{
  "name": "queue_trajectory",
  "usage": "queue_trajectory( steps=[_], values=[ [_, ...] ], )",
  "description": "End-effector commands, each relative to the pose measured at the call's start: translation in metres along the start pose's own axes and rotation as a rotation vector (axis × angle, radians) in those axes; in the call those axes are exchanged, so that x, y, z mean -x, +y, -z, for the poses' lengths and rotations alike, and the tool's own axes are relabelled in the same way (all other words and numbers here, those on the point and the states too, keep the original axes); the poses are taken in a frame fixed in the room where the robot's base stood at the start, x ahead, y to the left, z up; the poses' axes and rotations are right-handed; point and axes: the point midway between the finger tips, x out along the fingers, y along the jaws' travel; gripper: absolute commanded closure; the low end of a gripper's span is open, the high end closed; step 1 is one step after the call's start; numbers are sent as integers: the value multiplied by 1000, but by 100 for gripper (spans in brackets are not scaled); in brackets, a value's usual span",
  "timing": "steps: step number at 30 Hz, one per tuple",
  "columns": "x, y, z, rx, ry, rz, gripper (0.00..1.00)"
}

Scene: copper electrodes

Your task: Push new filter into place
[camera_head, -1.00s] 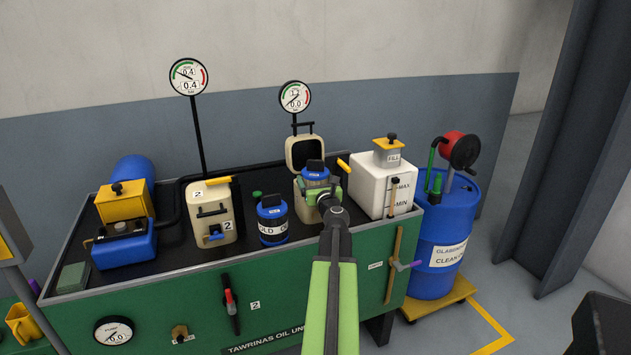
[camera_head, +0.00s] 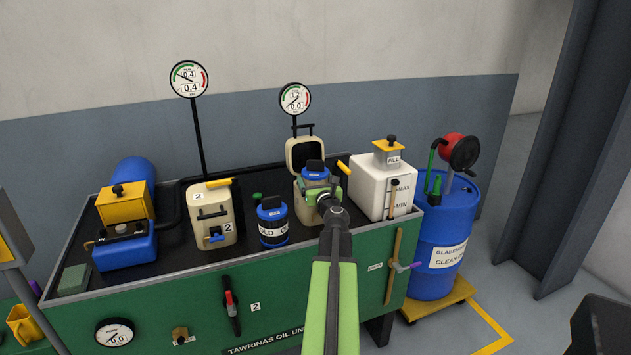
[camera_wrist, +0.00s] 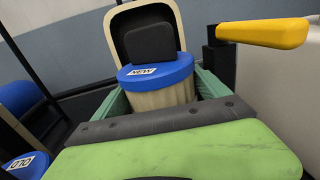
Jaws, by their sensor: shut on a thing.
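The new filter (camera_wrist: 157,75) has a blue lid with a NEW label, a black knob on top and a pale body. In the head view the new filter (camera_head: 316,174) stands upright in the mouth of the open cream housing (camera_head: 305,211). The housing's lid (camera_head: 305,155) is hinged up behind it. My gripper (camera_head: 320,192) has its green fingers on both sides of the filter's body, shut on it. The filter's lower part is hidden by my gripper in the wrist view.
The old filter (camera_head: 272,221) stands on the bench left of the housing. A second, closed housing (camera_head: 213,213) is further left. A white tank (camera_head: 380,187) stands close on the right. A yellow handle (camera_wrist: 262,33) sits beside the housing's opening.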

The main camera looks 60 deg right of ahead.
Motion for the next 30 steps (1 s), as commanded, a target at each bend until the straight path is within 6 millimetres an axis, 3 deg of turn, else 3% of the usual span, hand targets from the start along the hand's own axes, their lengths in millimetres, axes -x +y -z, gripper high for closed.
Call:
queue_trajectory(
  steps=[8, 24, 30],
  values=[
    [0, 0, -6, 0, 0, 0, 78],
    [0, 0, -54, 0, 0, 0, 78],
    [0, 0, -54, 0, 0, 0, 78]
  ],
)
